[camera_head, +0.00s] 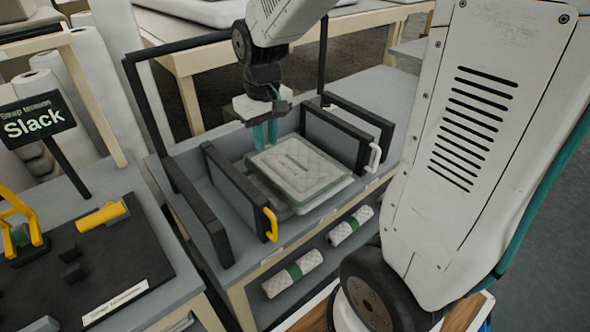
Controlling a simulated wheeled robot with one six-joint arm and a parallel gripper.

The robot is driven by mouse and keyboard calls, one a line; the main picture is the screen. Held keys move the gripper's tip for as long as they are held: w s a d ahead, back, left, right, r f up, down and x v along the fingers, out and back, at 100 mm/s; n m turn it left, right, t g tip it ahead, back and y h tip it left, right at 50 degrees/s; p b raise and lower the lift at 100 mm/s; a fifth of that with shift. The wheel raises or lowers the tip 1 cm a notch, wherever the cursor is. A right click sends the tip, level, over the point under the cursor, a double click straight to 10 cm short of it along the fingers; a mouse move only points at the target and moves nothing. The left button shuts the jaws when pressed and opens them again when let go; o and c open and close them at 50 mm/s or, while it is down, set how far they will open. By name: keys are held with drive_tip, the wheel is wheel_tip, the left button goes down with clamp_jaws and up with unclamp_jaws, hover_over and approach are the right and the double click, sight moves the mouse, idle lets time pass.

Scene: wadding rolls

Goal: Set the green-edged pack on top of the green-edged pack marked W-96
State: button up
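A pale quilted pack (299,166) with a green line of print and a reddish mark lies flat between two dark upright panels on the grey bench. Another layer (325,194) shows under its front edge, so it seems to lie on something; I cannot tell what. The marking W-96 cannot be read at this size. My gripper (265,137) points down at the pack's far left corner. Its two teal fingers show a narrow gap. I cannot tell whether they grip the pack's edge or stand just behind it.
Dark panels stand left (238,186) with a yellow handle and right (335,137) with a white handle. White rolls with green bands (292,273) lie on the shelf below. A "Slack" sign (35,122) and a black mat (85,262) with yellow tools are at left.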

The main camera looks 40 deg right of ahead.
approach(265, 173)
drive_tip(key=shift+a+f, duration=0.2)
drive_tip(key=f, duration=0.8)
drive_tip(key=shift+w+d, duration=0.15)
drive_tip(key=shift+d, duration=0.1)
clamp_jaws()
